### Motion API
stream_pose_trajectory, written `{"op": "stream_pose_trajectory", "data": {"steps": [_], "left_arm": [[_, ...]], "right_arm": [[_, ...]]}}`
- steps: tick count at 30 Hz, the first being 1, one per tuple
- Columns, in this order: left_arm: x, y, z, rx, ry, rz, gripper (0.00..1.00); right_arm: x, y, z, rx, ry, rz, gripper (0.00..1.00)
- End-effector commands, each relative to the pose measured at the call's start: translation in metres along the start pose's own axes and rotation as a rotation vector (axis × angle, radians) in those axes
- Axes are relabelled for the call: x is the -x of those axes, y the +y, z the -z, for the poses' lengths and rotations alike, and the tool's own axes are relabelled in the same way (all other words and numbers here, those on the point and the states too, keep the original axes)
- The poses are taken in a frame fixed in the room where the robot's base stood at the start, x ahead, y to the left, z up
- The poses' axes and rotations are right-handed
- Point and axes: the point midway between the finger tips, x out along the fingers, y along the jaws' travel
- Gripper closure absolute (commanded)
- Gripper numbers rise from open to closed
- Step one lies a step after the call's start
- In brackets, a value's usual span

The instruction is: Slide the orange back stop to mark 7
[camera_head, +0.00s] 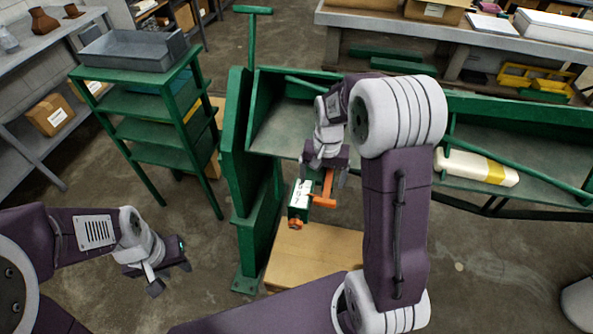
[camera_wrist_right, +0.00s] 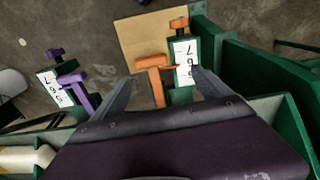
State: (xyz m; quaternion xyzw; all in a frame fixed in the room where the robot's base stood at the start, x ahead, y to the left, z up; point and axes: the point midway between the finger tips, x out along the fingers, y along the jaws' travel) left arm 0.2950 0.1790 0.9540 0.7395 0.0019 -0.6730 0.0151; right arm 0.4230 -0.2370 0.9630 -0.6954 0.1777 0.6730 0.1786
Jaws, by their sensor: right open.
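The orange back stop (camera_head: 325,202) has a T-shaped handle and sits beside a white number plate (camera_head: 300,193) on a green rail, with an orange knob (camera_head: 296,223) at its end. In the right wrist view the orange stop (camera_wrist_right: 152,63) lies between the spread fingers of my right gripper (camera_wrist_right: 160,78). The plate (camera_wrist_right: 184,62) there shows 7, 6 and a partly hidden digit. Which mark the stop is at I cannot tell. My right gripper (camera_head: 323,174) is open, just above the stop. My left gripper (camera_head: 170,274) is open and empty, off to the left.
A similar purple stop (camera_wrist_right: 75,84) with its own plate (camera_wrist_right: 52,88) shows in the right wrist view. The green machine frame (camera_head: 258,190) stands close to my right gripper.

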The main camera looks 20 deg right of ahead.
Motion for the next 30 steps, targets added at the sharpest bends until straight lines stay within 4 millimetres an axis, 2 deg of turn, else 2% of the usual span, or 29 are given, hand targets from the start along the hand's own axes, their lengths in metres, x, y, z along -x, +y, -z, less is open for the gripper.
{"op": "stream_pose_trajectory", "data": {"steps": [4, 10, 21, 25, 30], "left_arm": [[0.007, 0.000, 0.000, 0.000, -0.001, 0.000, 0.64], [0.006, 0.000, 0.000, 0.000, -0.001, 0.000, 0.64], [0.003, 0.000, 0.000, 0.000, -0.001, 0.000, 0.64], [0.003, 0.000, 0.000, 0.000, -0.001, 0.000, 0.64], [0.003, 0.000, 0.000, 0.000, -0.001, 0.000, 0.64]], "right_arm": [[-0.009, 0.013, 0.002, -0.035, -0.037, -0.015, 0.13], [-0.017, 0.016, 0.001, -0.042, -0.041, -0.017, 0.13], [-0.087, 0.017, -0.002, -0.041, -0.043, -0.017, 0.13], [-0.099, 0.017, -0.002, -0.041, -0.041, -0.016, 0.13], [-0.102, 0.017, -0.002, -0.040, -0.038, -0.015, 0.13]]}}
